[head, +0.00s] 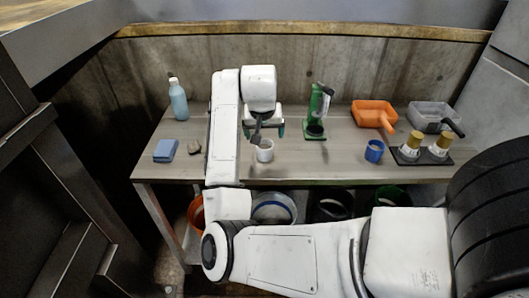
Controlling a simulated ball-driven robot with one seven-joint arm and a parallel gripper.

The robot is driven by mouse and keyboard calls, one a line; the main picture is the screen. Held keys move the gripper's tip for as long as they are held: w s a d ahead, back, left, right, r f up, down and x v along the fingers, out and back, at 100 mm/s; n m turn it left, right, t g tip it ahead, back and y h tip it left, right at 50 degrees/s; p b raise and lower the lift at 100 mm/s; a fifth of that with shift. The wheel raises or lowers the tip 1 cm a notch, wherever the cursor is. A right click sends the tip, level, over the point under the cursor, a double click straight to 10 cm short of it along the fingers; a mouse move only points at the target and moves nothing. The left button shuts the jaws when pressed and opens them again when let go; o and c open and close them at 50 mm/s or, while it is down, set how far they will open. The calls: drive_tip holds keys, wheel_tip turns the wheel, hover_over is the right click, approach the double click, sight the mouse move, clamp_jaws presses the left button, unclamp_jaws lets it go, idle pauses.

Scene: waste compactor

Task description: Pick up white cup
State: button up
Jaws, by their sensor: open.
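The white cup (265,151) stands upright on the grey table, near the middle of its front half. My gripper (264,126) hangs from the white arm just above and behind the cup. Its fingers are open, one to each side, and no object shows between them. The cup's rim is partly covered by a dark part of my gripper. I cannot tell whether they touch.
On the table (220,172) stand a blue bottle (178,101), blue sponge (165,150), brown lump (194,147), green device (317,112), orange scoop (374,114), grey container (433,116), blue cup (374,151) and a black tray with two gold-topped jars (412,145). Buckets (274,208) sit below.

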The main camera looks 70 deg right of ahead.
sight(265, 146)
drive_tip(key=x, duration=0.9)
drive_tip(key=shift+w+a+f, duration=0.1)
drive_tip(key=shift+w+f, duration=0.05)
drive_tip(key=shift+f, duration=0.05)
drive_tip(key=shift+c, duration=0.3)
drive_tip(key=c, duration=1.1)
